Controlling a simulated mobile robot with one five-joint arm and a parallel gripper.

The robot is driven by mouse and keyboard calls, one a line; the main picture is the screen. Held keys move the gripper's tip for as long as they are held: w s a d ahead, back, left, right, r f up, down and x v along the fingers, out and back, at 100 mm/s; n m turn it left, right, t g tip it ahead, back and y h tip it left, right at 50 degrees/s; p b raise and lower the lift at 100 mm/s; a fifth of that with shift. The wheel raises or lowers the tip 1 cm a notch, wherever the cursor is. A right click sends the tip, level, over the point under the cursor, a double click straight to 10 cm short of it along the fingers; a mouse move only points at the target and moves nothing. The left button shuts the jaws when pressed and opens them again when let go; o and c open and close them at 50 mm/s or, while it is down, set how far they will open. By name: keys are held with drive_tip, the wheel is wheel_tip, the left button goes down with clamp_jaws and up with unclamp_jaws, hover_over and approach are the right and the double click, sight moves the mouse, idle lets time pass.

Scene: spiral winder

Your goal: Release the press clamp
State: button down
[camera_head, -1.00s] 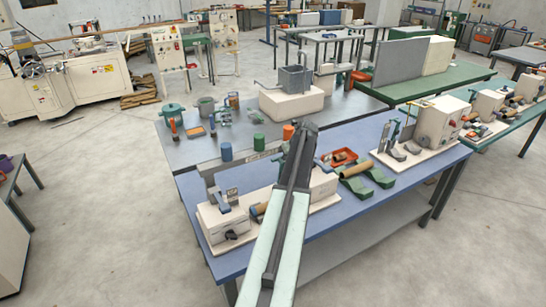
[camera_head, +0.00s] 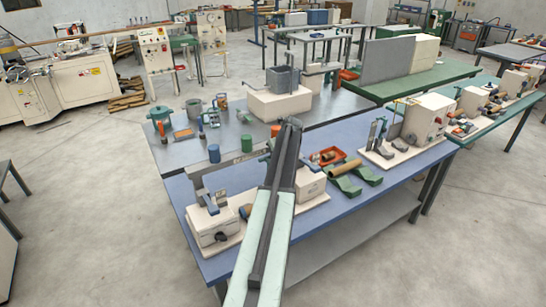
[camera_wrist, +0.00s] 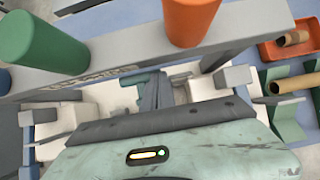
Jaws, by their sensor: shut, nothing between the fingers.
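A cream bench machine stands along the front of the blue table, with a left block (camera_head: 213,226) and a right block (camera_head: 310,180). A grey lever-like part (camera_head: 212,200) stands on the left block. I cannot tell for certain which part is the press clamp. My arm crosses in front of the machine and hides part of its middle. My gripper (camera_head: 290,125) is shut and empty, near the machine's right block. In the wrist view, the dark fingers (camera_wrist: 158,92) point down past a grey bar (camera_wrist: 130,60) with cream machine parts below.
A green cylinder (camera_wrist: 42,38) and an orange cylinder (camera_wrist: 190,18) stand on the grey bar, close to my wrist. A red tray (camera_head: 327,156) and green cradles (camera_head: 345,183) lie to the right. A second cream machine (camera_head: 425,117) stands further right.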

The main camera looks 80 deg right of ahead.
drive_tip(key=p+v, duration=0.8)
drive_tip(key=v, duration=0.2)
drive_tip(key=shift+d+r+p, duration=0.2)
drive_tip(key=shift+d+p, duration=0.1)
drive_tip(key=shift+w, duration=0.25)
